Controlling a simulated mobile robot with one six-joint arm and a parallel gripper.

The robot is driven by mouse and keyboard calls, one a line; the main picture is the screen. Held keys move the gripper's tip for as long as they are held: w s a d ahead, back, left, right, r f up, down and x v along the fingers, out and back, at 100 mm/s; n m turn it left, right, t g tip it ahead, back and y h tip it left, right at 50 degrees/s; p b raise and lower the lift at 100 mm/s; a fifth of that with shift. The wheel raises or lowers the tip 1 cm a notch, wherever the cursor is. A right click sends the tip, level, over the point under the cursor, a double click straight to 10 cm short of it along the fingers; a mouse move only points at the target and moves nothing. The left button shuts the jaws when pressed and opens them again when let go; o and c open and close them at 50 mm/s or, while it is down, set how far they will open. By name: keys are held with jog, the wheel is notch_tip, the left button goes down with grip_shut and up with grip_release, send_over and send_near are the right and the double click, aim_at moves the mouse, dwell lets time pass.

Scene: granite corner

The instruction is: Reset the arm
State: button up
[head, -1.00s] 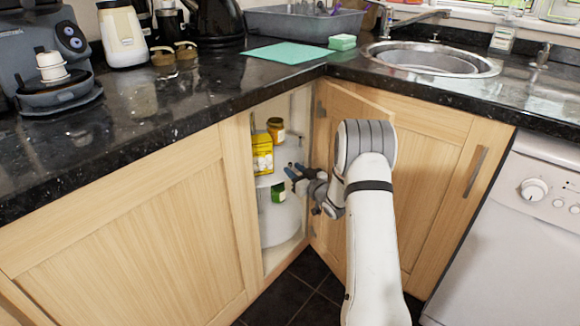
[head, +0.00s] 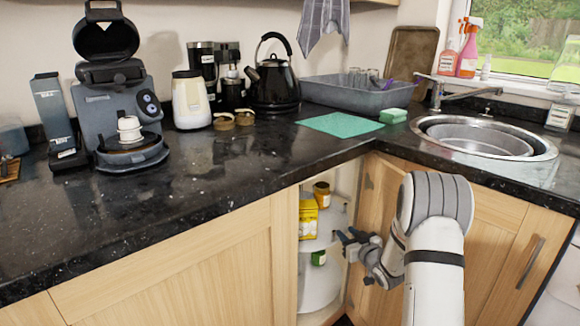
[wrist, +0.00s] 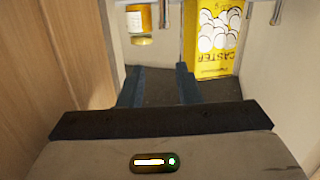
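My gripper (head: 346,240) is at the open corner cupboard, in front of its round shelves. In the wrist view my gripper (wrist: 157,84) shows two dark fingers spread apart with nothing between them. A yellow box (head: 308,219) with white round shapes stands on the upper shelf, and it shows at the top right of the wrist view (wrist: 214,35). A small jar (head: 322,194) with a yellow lid stands behind it, and it also shows in the wrist view (wrist: 138,22).
The open cupboard door (head: 368,230) is close beside my gripper. A green-labelled item (head: 318,258) sits lower in the cupboard. The black counter (head: 200,165) above holds a coffee machine (head: 118,95), a kettle (head: 273,82), a teal mat (head: 341,124) and a grey tub (head: 365,97).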

jog(key=s+a+r+m+g+h+p, duration=0.15)
jog(key=s+r+p, duration=0.25)
jog(key=r, duration=0.4)
jog(key=s+r+g+h+p, duration=0.25)
jog(key=r+p, duration=0.25)
jog(key=r, duration=0.3)
jog(key=s+r+m+g+h+p, duration=0.15)
jog(key=s+r+p, duration=0.3)
jog(key=r, duration=0.45)
jog(key=s+a+r+g+p, duration=0.2)
jog(key=s+r+p, duration=0.2)
jog(key=s, duration=0.6)
jog(key=s+a+r+g+p, duration=0.3)
jog(key=s+r+p, duration=0.2)
jog(key=s, duration=0.5)
jog(key=s+a+r+g+p, duration=0.3)
jog(key=s+r, duration=0.4)
jog(key=s, duration=0.3)
jog(key=shift+s+m+y+p, duration=0.2)
jog(key=shift+m+y+p, duration=0.25)
jog(key=shift+p, duration=0.4)
